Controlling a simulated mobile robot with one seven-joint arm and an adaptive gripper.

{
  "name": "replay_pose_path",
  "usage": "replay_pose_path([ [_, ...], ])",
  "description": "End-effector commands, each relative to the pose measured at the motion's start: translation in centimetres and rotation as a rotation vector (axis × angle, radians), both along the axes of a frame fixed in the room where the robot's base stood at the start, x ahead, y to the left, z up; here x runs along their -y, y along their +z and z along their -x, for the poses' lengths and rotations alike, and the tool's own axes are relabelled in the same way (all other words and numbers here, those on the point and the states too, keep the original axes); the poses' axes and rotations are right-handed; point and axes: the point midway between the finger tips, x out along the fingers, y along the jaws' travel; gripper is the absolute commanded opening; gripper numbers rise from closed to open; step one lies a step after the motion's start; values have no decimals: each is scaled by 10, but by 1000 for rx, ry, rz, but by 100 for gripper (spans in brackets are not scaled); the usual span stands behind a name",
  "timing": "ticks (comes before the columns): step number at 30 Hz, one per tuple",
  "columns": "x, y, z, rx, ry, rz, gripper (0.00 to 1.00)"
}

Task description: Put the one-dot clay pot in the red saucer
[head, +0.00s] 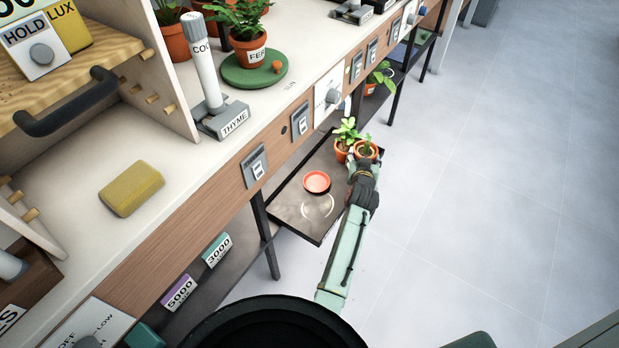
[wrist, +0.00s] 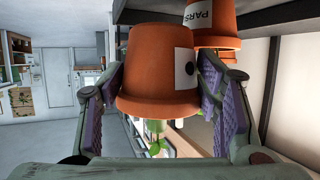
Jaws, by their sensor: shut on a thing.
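The one-dot clay pot (wrist: 150,70) fills the middle of the wrist view, which looks upside down. Its white label shows one black dot, and green leaves hang below it in that picture. My gripper (wrist: 162,82) is shut on this pot, one purple-padded finger on each side. In the head view my gripper (head: 363,164) is at the right edge of a dark tray, and the held pot (head: 367,150) shows just beyond it. The red saucer (head: 316,181) lies empty on the tray, to the left of my gripper. I cannot tell whether the pot touches the tray.
The dark tray (head: 284,207) sits below the bench edge. Another clay pot (head: 341,155) with a plant stands close to the held pot; its label in the wrist view (wrist: 200,15) reads PARS. The tray around the saucer is clear. Open floor lies right.

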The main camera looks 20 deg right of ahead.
Motion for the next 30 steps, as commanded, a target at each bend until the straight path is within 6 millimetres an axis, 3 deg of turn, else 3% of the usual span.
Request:
replay_pose_path([
  [4,-27,4,-3,-2,7,0,27],
  [18,-140,-16,-11,3,7,3,27],
  [25,-157,-17,-12,1,1,1,27],
  [30,-157,-39,-12,1,1,1,27],
])
